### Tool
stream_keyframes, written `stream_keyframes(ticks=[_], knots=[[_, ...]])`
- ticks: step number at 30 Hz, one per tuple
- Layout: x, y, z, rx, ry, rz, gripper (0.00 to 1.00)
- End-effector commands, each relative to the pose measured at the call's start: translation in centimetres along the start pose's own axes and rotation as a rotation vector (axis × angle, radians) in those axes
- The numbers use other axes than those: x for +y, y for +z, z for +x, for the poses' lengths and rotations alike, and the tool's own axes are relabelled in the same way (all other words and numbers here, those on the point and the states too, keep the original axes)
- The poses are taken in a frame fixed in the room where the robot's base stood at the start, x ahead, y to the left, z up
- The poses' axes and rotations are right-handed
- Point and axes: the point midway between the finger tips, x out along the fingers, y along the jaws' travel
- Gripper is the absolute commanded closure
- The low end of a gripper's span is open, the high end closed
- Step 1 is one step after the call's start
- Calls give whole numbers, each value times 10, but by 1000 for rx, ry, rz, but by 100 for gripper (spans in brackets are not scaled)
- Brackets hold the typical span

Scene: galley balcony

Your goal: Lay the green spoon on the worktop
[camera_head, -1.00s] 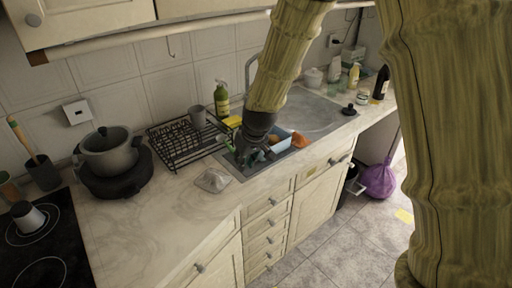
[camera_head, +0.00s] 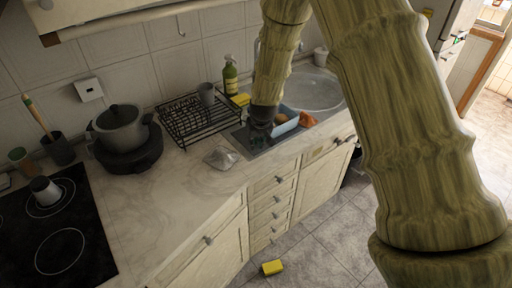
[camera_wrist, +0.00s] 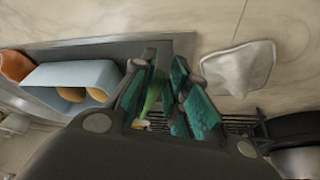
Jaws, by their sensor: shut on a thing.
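The rest of the spoon is hidden by the fingers. In the head view the spoon cannot be made out clearly. The pale marbled worktop (camera_head: 165,205) runs left of the sink and is largely bare. It also shows in the wrist view (camera_wrist: 205,18).
A folded grey cloth (camera_head: 221,158) lies on the worktop just left of my gripper. A blue container (camera_head: 287,122) is right of my gripper.

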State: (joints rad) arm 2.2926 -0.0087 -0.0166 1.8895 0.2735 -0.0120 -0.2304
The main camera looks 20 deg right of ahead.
Motion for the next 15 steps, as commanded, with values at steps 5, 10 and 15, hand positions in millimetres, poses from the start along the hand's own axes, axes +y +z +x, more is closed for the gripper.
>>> stream_keyframes(ticks=[5, 10, 15], knots=[[0, 3, 6, -2, 0, 0, 100], [0, 10, 19, -4, -1, 1, 100], [0, 15, 35, -2, -1, 0, 100]])
